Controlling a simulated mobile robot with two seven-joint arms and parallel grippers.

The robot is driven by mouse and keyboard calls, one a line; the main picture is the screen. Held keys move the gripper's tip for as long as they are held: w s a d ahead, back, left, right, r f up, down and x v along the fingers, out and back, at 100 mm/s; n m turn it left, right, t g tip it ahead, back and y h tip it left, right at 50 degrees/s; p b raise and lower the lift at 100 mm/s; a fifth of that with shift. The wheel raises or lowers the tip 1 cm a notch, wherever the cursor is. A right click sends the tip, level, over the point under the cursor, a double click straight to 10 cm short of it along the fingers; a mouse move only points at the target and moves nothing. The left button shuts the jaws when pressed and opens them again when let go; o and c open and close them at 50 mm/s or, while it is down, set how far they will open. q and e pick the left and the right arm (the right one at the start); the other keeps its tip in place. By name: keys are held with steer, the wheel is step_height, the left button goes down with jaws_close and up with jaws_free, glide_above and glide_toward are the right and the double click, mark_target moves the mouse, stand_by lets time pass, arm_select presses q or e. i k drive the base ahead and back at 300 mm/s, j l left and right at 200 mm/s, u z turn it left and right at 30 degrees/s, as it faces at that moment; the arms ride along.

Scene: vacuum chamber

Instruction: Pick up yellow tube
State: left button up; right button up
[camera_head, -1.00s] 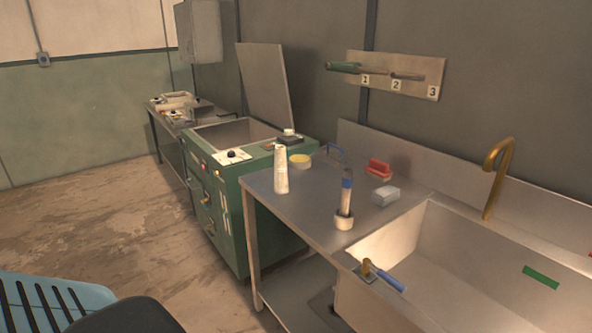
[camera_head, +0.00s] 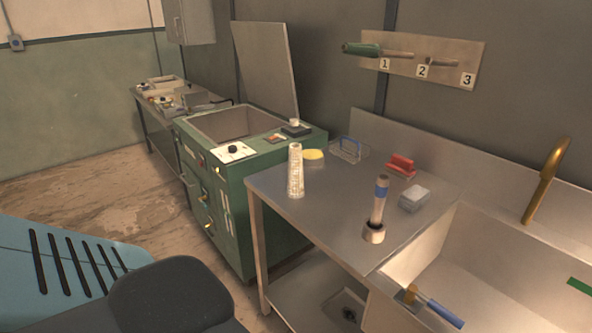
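No plainly yellow tube shows. The nearest match is a pale cream, tapered tube (camera_head: 295,172) with faint print, standing upright near the left edge of the steel table (camera_head: 330,205). A small round yellow-topped thing (camera_head: 313,156) sits just behind it, close to the table's back left corner. Neither of my grippers is in view, and nothing is touching the cream tube.
A blue-banded brush (camera_head: 380,199) stands upright in a small holder. A red block (camera_head: 401,165), grey block (camera_head: 414,198) and wire rack (camera_head: 348,150) are behind. A sink (camera_head: 510,260) is right; an open-lidded green machine (camera_head: 232,185) is left. Table space between tube and brush is clear.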

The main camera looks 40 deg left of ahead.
mark_target(295, 183)
steer(key=i+j, duration=0.1)
steer(key=j, duration=0.55)
steer(key=i+j, duration=0.1)
steer(key=j, duration=0.55)
steer(key=i+j+z, duration=0.1)
steer(key=j, duration=0.6)
